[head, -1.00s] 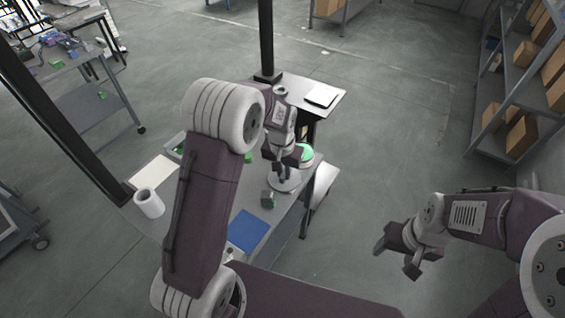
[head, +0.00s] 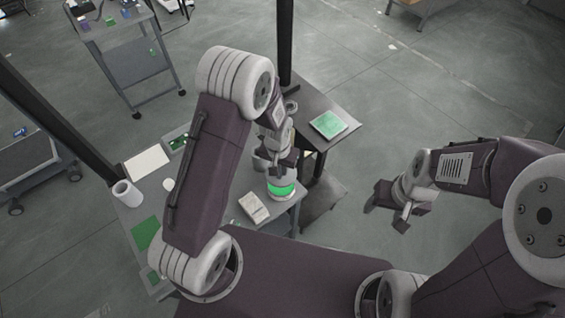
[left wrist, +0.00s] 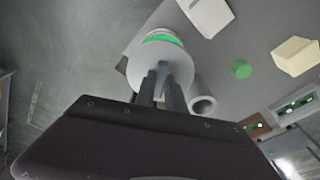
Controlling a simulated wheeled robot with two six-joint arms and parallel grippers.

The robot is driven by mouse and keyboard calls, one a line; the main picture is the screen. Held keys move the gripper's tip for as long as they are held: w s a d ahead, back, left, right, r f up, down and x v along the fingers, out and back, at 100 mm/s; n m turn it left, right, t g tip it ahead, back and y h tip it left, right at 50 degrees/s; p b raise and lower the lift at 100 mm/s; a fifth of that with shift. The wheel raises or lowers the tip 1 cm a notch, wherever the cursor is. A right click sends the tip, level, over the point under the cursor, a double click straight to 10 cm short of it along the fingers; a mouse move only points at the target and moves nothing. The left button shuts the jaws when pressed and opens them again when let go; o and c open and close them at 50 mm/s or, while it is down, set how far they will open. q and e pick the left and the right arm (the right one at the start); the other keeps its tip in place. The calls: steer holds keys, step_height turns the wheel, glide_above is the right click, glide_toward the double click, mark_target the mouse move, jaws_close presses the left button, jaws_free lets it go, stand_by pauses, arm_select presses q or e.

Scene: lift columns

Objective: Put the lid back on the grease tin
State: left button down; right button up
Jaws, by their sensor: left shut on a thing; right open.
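The grease tin (head: 282,190), pale with a bright green band, stands on the grey bench near its right edge. My left gripper (head: 272,165) is just above it in the head view. In the left wrist view the left gripper (left wrist: 162,74) is shut on the small upright knob of the round pale grey lid (left wrist: 136,72). The lid overlaps the tin (left wrist: 160,38), whose green band shows beyond the lid's edge. I cannot tell whether the lid touches the tin's rim. My right gripper (head: 388,210) is open and empty, out over the floor to the right.
On the bench are a cream block (head: 253,208), a white roll (head: 127,193), a white sheet (head: 147,162) and a green mat (head: 147,232). A black post (head: 285,45) rises behind the bench. A side table (head: 322,112) holds a green-topped flat item (head: 328,124).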

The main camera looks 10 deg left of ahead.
arm_select(q)
steer(key=shift+s+a+f, duration=0.1)
steer(key=shift+f, duration=0.05)
steer(key=shift+f+b, duration=0.25)
steer(key=shift+b, duration=0.1)
step_height(320, 180, down, 4)
steer(key=b, duration=0.3)
steer(key=shift+f+b, duration=0.8)
steer(key=shift+f, duration=0.1)
stand_by(0.6)
stand_by(0.7)
